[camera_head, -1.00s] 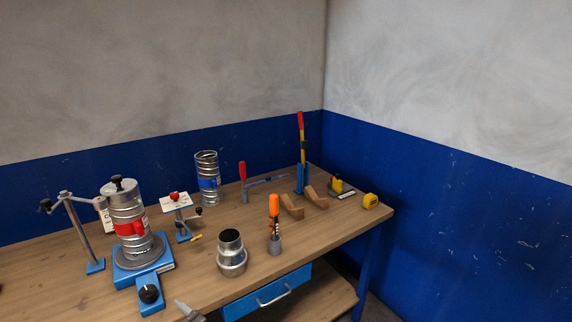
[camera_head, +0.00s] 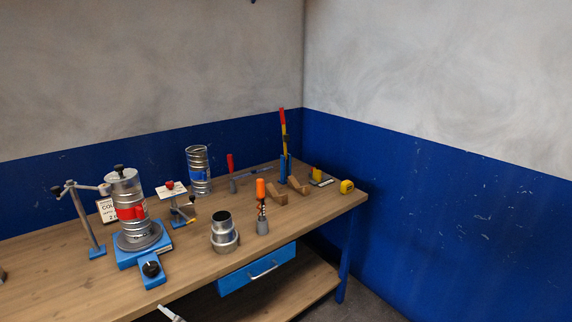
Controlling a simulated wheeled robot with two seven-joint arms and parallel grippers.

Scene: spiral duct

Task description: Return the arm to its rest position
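Neither of my grippers can be made out for certain. A small pale grey tip (camera_head: 170,313) shows at the bottom edge, in front of the bench; it is cut off, and I cannot tell whether it is part of my arm or something else. The workbench (camera_head: 110,275) carries a ribbed metal duct with a red band (camera_head: 131,212), upright on a blue turntable base (camera_head: 151,270). A stepped metal reducer (camera_head: 224,238) stands near the front edge. A second spiral duct with a blue label (camera_head: 199,175) stands at the back.
A clamp stand (camera_head: 85,225) is at the left. An orange-handled tool (camera_head: 261,195) stands in a grey holder. Wooden cradles (camera_head: 277,194), a red-and-yellow lever (camera_head: 284,135) and a yellow tape measure (camera_head: 347,186) are at the right. Floor right of the bench (camera_head: 375,290) is clear.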

